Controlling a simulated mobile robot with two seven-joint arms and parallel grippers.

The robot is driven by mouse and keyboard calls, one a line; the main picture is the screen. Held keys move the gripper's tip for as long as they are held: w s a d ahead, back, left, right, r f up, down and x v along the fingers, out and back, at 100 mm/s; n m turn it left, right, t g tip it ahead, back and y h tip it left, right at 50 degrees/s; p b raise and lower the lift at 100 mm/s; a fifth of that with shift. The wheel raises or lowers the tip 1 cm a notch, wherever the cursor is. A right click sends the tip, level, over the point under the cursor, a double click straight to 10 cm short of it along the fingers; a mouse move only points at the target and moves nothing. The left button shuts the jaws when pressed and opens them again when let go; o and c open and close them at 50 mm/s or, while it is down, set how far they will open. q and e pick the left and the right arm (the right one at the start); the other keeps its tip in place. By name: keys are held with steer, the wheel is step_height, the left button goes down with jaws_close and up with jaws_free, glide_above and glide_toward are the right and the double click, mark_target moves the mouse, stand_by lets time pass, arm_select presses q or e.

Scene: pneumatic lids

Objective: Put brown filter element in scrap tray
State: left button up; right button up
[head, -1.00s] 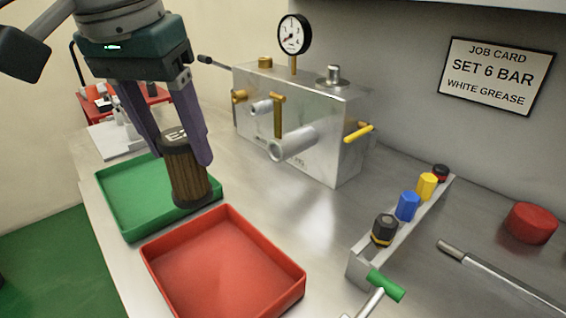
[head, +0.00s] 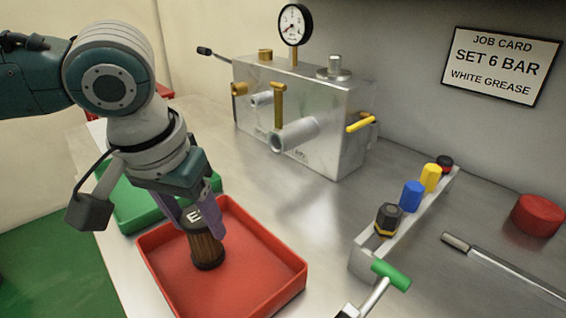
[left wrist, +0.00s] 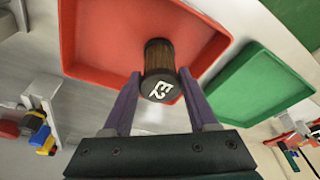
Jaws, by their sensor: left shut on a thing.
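My left gripper (head: 196,222) is shut on the brown filter element (head: 207,250), a dark cylinder with pleated brown sides and a light mark on its top cap. The filter is upright, over the left back part of the red tray (head: 290,285). I cannot tell if its base touches the tray floor. In the left wrist view the filter (left wrist: 158,58) sits between the two purple fingers, with the red tray (left wrist: 100,40) behind it. My right gripper is not in view.
A green tray (head: 122,222) lies behind the red one, partly hidden by my arm. A metal block with a gauge (head: 310,115) stands at the back. A rack (head: 365,260) with several coloured caps and a green-handled tool (head: 390,275) are to the right. Bare bench lies between.

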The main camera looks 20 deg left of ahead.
arm_select(q)
steer(key=shift+f, duration=0.15)
steer(key=o, duration=1.4)
steer(key=p+v, duration=0.2)
steer(key=v, duration=1)
steer(key=s+d+f+m+t+h, duration=0.1)
steer(key=s+d+f+m+h, duration=0.35)
steer(key=d, duration=0.55)
steer(key=s+a+f+y, duration=0.4)
steer(key=s+f, duration=0.1)
steer(key=s, duration=0.4)
steer(key=shift+a+f+n, duration=0.15)
steer(key=shift+a+n, duration=0.05)
steer(key=shift+n, duration=0.15)
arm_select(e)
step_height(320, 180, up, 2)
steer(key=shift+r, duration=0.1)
arm_select(q)
steer(key=shift+s, duration=0.1)
